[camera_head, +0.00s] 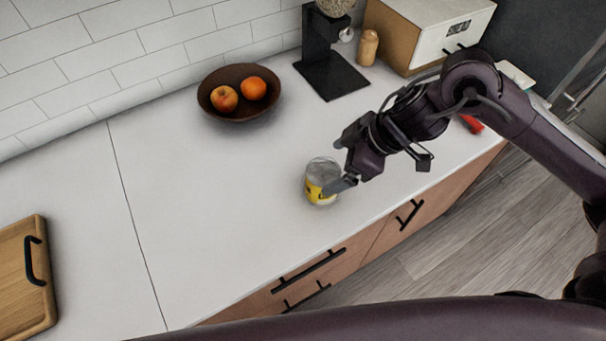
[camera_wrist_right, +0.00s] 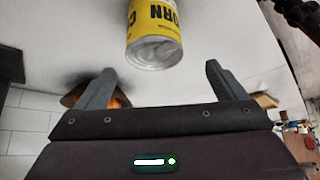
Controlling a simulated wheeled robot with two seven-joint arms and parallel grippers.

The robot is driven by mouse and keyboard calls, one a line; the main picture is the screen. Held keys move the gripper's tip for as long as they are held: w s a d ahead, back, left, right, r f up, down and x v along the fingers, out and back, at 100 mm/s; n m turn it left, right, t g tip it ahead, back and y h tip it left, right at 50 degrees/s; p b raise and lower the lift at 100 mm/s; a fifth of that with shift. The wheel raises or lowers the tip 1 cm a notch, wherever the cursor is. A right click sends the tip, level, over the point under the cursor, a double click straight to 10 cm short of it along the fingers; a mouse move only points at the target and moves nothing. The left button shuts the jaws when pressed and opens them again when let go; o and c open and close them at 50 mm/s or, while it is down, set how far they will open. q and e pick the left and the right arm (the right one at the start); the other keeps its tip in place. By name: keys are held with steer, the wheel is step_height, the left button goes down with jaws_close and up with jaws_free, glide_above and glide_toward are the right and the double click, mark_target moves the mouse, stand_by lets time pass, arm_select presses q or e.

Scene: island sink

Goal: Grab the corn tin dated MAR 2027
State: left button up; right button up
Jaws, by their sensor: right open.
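One yellow-labelled corn tin (camera_head: 322,181) with a silver lid stands on the white counter in the head view. It also shows in the right wrist view (camera_wrist_right: 153,35), where part of the word CORN is readable upside down. No date is readable in either view. My right gripper (camera_head: 345,166) is open at the tin's right side, with its fingers close around or beside it. In the right wrist view, the tin sits beyond the fingertips, centred between the two spread fingers (camera_wrist_right: 158,85). I cannot tell if a finger touches it. My left gripper is not in view.
A dark bowl (camera_head: 215,104) with an apple and an orange stands behind the tin. A black stand (camera_head: 330,75), a small wooden shaker (camera_head: 368,47) and a white-and-wood box (camera_head: 420,35) are at the back. A wooden board (camera_head: 22,290) lies far left. The counter left of the tin is clear.

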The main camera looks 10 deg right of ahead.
mark_target(324, 171)
steer(key=shift+w+f+p, duration=0.25)
steer(key=shift+f+p, duration=0.25)
steer(key=shift+f, duration=0.7)
steer(key=x, duration=0.3)
steer(key=shift+w+a+r, duration=0.2)
steer(key=shift+a+r, duration=0.05)
steer(key=shift+w+a+f, duration=0.2)
steer(key=shift+a+f, duration=0.15)
steer(key=shift+f, duration=0.1)
steer(key=shift+d, duration=0.1)
steer(key=shift+s+d, duration=0.1)
steer(key=shift+c, duration=1)
steer(key=c, duration=0.9)
steer(key=shift+c, duration=1.1)
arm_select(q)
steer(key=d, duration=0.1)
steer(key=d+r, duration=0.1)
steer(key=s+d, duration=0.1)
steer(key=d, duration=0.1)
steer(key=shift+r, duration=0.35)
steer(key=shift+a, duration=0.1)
arm_select(e)
steer(key=shift+r, duration=0.15)
